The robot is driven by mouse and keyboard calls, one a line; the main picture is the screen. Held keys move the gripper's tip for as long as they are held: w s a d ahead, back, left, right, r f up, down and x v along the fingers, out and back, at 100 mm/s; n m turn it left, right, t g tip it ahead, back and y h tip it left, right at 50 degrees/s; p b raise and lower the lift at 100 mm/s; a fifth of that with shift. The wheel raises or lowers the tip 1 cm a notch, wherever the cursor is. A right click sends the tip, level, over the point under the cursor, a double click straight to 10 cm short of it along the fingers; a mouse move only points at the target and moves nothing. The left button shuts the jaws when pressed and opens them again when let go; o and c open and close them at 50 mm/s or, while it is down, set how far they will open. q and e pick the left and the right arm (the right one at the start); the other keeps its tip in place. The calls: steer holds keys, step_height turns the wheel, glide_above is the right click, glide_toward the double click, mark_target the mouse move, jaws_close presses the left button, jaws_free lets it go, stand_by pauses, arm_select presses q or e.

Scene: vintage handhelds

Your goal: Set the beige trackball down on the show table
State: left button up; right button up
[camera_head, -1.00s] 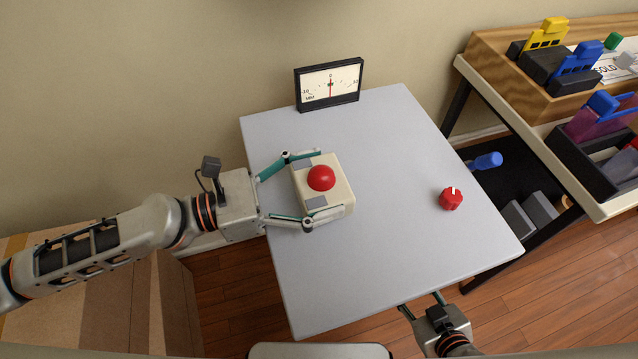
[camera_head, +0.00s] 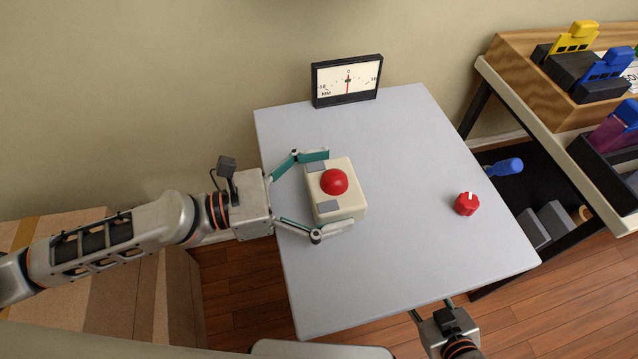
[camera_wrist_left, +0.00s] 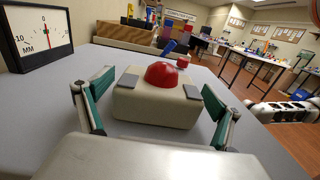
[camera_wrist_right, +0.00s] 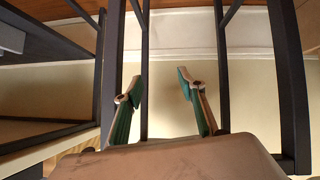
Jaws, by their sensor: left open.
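The beige trackball (camera_head: 345,209), a boxy body with a red ball and two grey buttons, sits on the grey show table (camera_head: 400,270), left of its middle. It also shows in the left wrist view (camera_wrist_left: 155,106). My left gripper (camera_head: 329,190) is open around the trackball, one finger on each side, with visible gaps between fingers and body. In the left wrist view the fingers stand apart from its sides. My right gripper (camera_wrist_right: 160,82) is empty with its fingers apart, low by the table's front edge.
A dial meter marked MM (camera_head: 346,81) stands at the table's back edge. A red knob (camera_head: 466,204) lies on the right part of the table. A shelf rack (camera_head: 555,120) with cartridges stands to the right. The table's middle and front are clear.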

mark_target(309, 193)
steer(key=shift+s, duration=0.1)
arm_select(q)
steer(key=shift+r, duration=0.2)
steer(key=v, duration=0.1)
steer(key=b+v, duration=0.1)
steer(key=v, duration=0.1)
steer(key=shift+s+a+f, duration=0.15)
steer(key=shift+a+f, duration=0.1)
steer(key=shift+f, duration=0.15)
steer(key=b+v, duration=0.2)
steer(key=v, duration=0.4)
steer(key=shift+r, duration=0.2)
steer(key=shift+s+a+r+b, duration=0.15)
steer(key=shift+a+b, duration=0.15)
steer(key=shift+a, duration=0.3)
steer(key=shift+s+a+r+b, duration=0.15)
steer(key=shift+a+b, duration=0.1)
steer(key=shift+a, duration=0.3)
arm_select(e)
steer(key=shift+w+a+f+y, duration=0.25)
steer(key=shift+w+a+y, duration=0.05)
steer(key=shift+a, duration=0.3)
